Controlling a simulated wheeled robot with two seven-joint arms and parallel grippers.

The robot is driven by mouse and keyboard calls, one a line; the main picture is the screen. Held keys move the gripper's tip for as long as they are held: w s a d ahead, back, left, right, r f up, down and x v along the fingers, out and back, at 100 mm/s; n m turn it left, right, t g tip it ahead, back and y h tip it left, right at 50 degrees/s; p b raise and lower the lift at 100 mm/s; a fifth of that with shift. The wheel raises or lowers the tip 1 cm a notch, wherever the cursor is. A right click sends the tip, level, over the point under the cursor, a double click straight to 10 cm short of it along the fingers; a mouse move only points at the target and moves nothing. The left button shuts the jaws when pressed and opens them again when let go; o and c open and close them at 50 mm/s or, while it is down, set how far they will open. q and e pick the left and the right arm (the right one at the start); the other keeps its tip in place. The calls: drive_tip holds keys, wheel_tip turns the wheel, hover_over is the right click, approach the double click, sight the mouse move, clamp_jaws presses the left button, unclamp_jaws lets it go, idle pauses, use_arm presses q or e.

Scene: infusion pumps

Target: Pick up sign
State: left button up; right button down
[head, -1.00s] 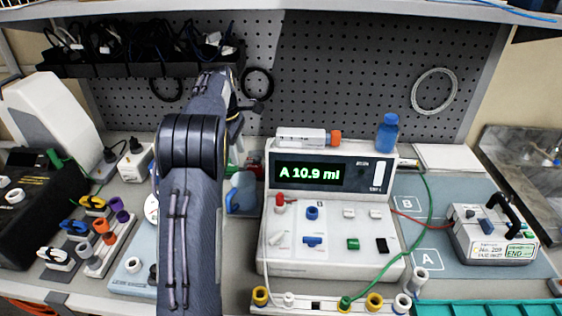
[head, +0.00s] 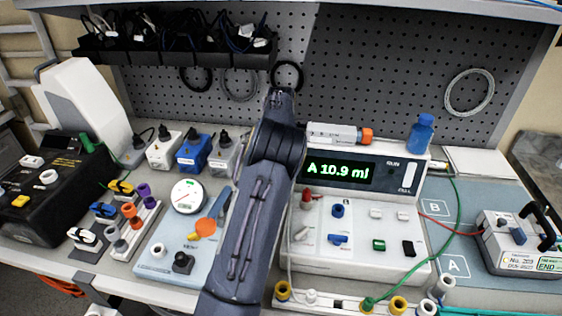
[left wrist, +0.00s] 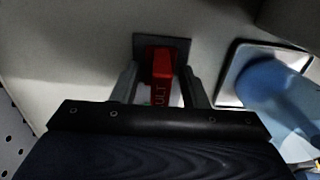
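A red sign (left wrist: 161,78) with the letters "ULT" showing stands on a dark square patch (left wrist: 183,44) in the left wrist view. My left gripper (left wrist: 161,85) is open, with one finger on each side of the sign and gaps visible between the fingers and the red part. The lower part of the sign is hidden behind the gripper body. In the head view my left arm crosses the middle of the bench, and its gripper and the sign are hidden behind it. My right gripper is not in view.
A pump with a green display (head: 340,171) stands right of my arm, with a syringe (head: 338,134) and blue bottle (head: 421,134) on top. A light-blue panel with a round gauge (head: 187,196) is to the left. A blue rounded part (left wrist: 275,92) lies right of the gripper.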

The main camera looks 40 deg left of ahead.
use_arm(q)
drive_tip(key=c, duration=0.7)
